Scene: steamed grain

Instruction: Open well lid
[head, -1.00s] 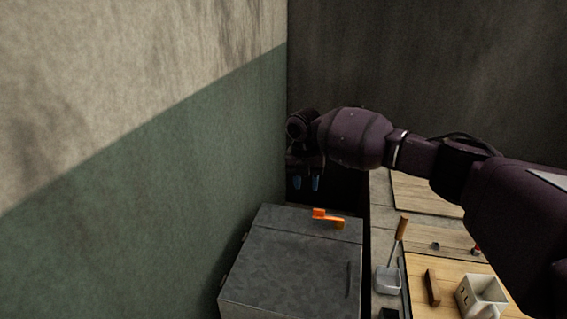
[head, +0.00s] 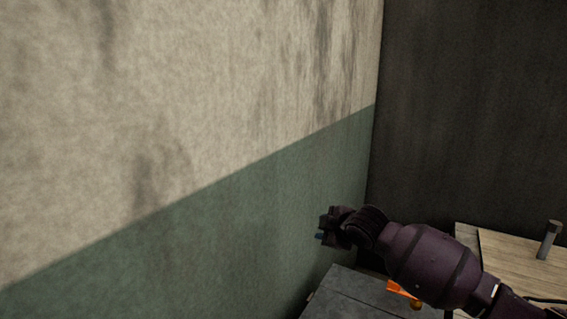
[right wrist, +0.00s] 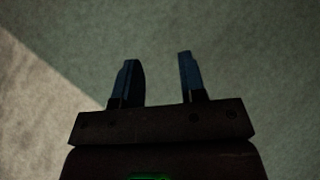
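A grey metal box top (head: 352,297) shows at the bottom edge of the head view, mostly cut off; I cannot tell its lid from the rest. An orange object (head: 398,288) lies on it, partly hidden by my right arm. My right gripper (head: 322,232) is above the box, at the left end of the arm, with the green wall behind it. In the right wrist view its two fingers (right wrist: 159,62) stand apart with nothing between them. My left gripper is not in view.
A two-tone wall (head: 250,205), beige above and green below, fills the left side. A dark wall (head: 470,120) stands at the back. A wooden board (head: 510,262) and an upright grey object (head: 549,240) are at the right, beyond my arm.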

